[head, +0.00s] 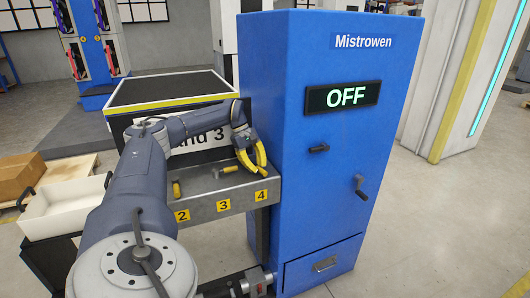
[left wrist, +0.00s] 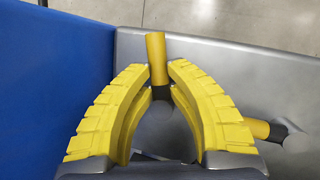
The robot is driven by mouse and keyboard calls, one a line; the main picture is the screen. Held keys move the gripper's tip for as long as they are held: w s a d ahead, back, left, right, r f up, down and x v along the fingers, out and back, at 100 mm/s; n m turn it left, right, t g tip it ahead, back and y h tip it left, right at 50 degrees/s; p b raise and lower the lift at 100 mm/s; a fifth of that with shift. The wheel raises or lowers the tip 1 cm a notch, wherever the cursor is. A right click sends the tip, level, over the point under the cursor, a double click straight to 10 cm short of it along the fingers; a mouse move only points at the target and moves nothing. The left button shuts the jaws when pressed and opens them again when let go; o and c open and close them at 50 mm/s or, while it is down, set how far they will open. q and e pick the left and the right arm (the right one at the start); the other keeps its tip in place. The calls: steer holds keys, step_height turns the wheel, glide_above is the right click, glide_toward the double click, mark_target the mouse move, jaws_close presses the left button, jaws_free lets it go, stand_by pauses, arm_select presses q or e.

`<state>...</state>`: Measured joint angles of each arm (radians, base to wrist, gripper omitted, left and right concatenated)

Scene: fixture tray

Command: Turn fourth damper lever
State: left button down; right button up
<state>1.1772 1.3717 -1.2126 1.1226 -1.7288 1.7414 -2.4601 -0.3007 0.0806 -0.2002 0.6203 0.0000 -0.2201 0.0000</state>
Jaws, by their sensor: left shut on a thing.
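The fourth damper lever (left wrist: 156,58) has a yellow handle on a dark stem and stands between my left gripper's yellow fingers in the left wrist view. My left gripper (head: 252,160) is shut on this lever above the label 4 (head: 262,196); in the head view the fingers hide the lever. The third lever (head: 230,170) lies sideways above the label 3 (head: 224,205); a yellow-handled lever (left wrist: 265,130) beside the gripper also shows in the left wrist view. The second lever (head: 177,188) points toward the front, above the label 2. My right gripper is out of view.
The grey lever panel (head: 205,211) abuts a tall blue cabinet (head: 330,215) on the right, close beside my left gripper. The cabinet's display (head: 343,97) reads OFF. A white tray (head: 62,212) and a cardboard box (head: 25,175) stand at left.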

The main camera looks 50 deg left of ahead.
arm_select(q)
steer(key=shift+d+f, duration=0.1)
steer(key=c, duration=1.3)
jaws_free()
steer(key=v, duration=1.2)
steer(key=shift+s, duration=0.1)
steer(key=shift+c, duration=0.2)
